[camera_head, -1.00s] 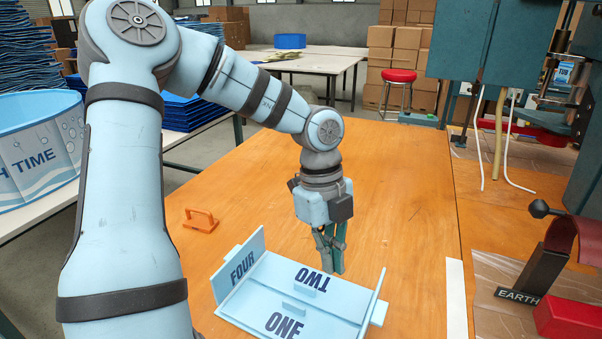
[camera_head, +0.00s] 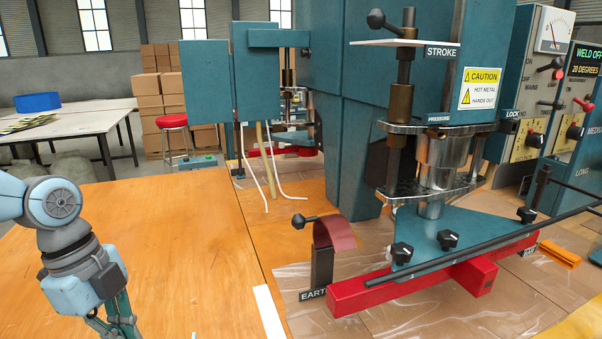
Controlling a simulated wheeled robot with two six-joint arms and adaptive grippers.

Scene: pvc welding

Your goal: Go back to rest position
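My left gripper (camera_head: 122,330) is at the lower left of the head view, over the orange wooden table (camera_head: 190,230). Its fingers point down and are cut off by the bottom edge, so I cannot tell whether they are open or shut. The light blue folded piece with the number words is out of view. My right gripper is not in view.
The welding machine (camera_head: 435,240) fills the right side, with a red bar (camera_head: 430,275) and the EARTH post (camera_head: 322,262) near the table. A red stool (camera_head: 172,121), cardboard boxes (camera_head: 163,75) and a white table (camera_head: 70,125) stand behind. The wooden table's middle is clear.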

